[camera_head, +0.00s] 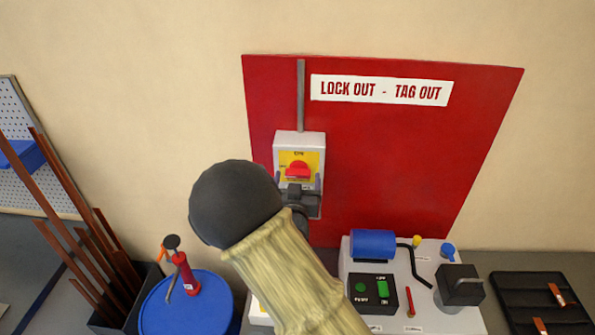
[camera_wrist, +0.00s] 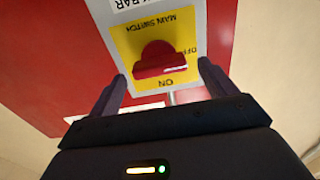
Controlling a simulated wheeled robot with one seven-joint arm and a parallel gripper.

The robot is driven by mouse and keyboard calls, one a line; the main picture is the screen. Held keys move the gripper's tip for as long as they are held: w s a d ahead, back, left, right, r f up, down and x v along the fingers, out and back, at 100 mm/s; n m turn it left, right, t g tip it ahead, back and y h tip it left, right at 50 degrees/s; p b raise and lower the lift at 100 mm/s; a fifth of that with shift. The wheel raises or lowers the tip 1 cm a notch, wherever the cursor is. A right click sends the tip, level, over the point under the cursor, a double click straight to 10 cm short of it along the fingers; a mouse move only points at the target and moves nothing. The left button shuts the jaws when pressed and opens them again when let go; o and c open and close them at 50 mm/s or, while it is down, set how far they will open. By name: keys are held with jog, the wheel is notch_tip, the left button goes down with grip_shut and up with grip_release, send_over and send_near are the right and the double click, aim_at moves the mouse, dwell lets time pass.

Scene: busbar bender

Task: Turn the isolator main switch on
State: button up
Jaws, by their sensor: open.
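The isolator main switch is a red rotary knob (camera_head: 298,170) on a yellow plate in a pale grey box (camera_head: 287,140). In the wrist view the knob (camera_wrist: 154,62) shows large, its bar lying roughly crosswise, toward the OFF side. There the plate looks upside down, with ON below the knob and OFF at its right. My gripper (camera_head: 298,181) is open in front of the box. In the wrist view my gripper (camera_wrist: 162,76) has one finger either side of the knob, with gaps visible. I cannot tell the depth between fingertips and knob.
The box hangs on a red LOCK OUT - TAG OUT board (camera_head: 420,150), a grey conduit (camera_head: 300,95) above it. Below right stands a bender machine (camera_head: 430,310) with green buttons. A blue drum (camera_head: 210,310) and upright copper bars (camera_head: 60,200) stand left.

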jog(key=shift+w, duration=0.75)
jog(key=c, duration=1)
